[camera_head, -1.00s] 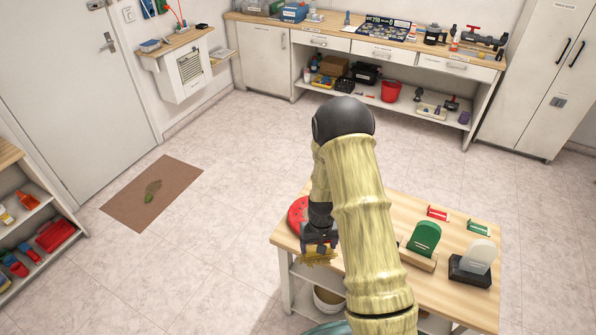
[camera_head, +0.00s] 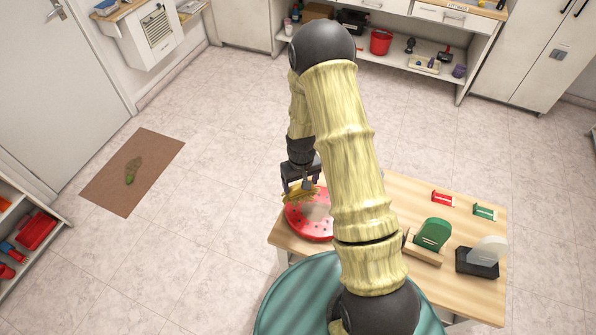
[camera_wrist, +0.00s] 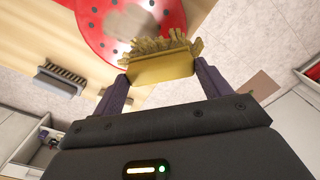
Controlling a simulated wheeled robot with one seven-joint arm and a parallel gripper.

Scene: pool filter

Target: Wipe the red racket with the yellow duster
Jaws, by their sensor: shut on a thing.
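The red racket (camera_head: 312,226) lies at the left end of the wooden table, round and dotted with dark spots. A grey-brown smudge (camera_head: 318,211) marks its face; the smudge also shows in the wrist view (camera_wrist: 137,22). My gripper (camera_head: 300,188) is shut on the yellow duster (camera_wrist: 160,70), which has a yellow block and straw-coloured bristles. In the head view the duster overlaps the racket's far left edge. In the wrist view the bristles point towards the smudge. I cannot tell whether they touch the racket. My arm hides the racket's right side.
The wooden table (camera_head: 463,223) also bears a green paddle-shaped thing (camera_head: 432,234), a pale one on a black base (camera_head: 485,254), and small red (camera_head: 442,198) and green (camera_head: 484,211) pieces. A dark-bristled grey brush (camera_wrist: 61,78) shows in the wrist view.

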